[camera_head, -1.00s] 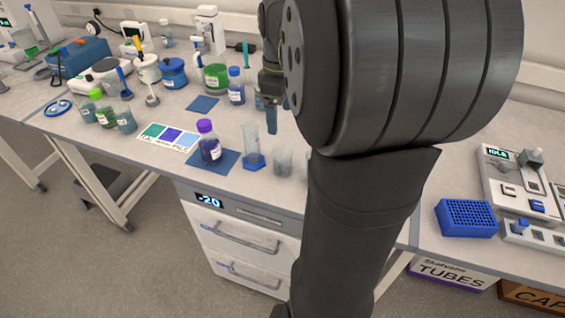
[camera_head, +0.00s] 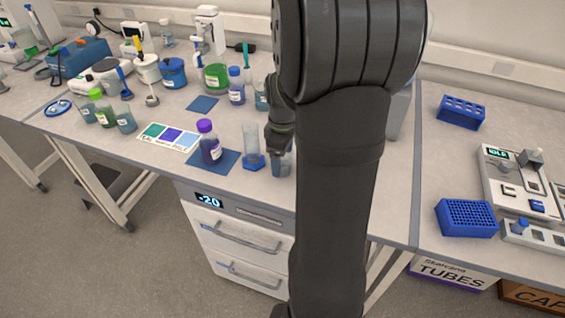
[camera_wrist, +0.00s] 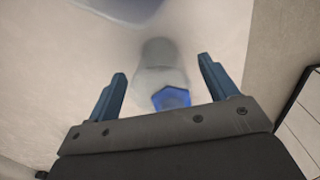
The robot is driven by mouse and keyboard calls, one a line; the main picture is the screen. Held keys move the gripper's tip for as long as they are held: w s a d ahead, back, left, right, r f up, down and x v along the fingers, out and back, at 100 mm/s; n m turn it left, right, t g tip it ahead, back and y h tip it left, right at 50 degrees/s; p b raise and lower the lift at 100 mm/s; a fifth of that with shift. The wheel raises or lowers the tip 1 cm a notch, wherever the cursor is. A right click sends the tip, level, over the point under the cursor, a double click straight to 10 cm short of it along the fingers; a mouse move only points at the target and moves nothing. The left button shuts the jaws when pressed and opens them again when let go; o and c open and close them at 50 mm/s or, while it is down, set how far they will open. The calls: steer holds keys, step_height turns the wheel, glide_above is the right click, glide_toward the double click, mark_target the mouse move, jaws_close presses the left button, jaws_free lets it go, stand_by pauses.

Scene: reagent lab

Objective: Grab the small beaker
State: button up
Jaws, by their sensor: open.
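The small beaker (camera_head: 281,167) is a clear, greyish glass cup upright near the front edge of the bench. My gripper (camera_head: 279,150) points down at it, and my wrist and fingers hide its upper part. In the wrist view my gripper (camera_wrist: 162,68) has its two blue fingers spread apart. A blurred greyish clear shape, which looks like the beaker (camera_wrist: 158,55), lies between and beyond the fingertips. A blue angular patch (camera_wrist: 172,98) shows near the palm; I cannot tell for sure what it belongs to. No contact is visible.
A graduated cylinder (camera_head: 251,145) with a blue base stands close to the left of the beaker. A purple-capped bottle (camera_head: 209,147) stands on a blue mat (camera_head: 228,158) farther left. More bottles crowd the back left. Blue racks (camera_head: 466,218) and devices stand on the right.

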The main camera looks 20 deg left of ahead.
steer(key=shift+f, duration=0.3)
steer(key=c, duration=1.1)
steer(key=shift+o, duration=0.2)
steer(key=shift+r, duration=0.15)
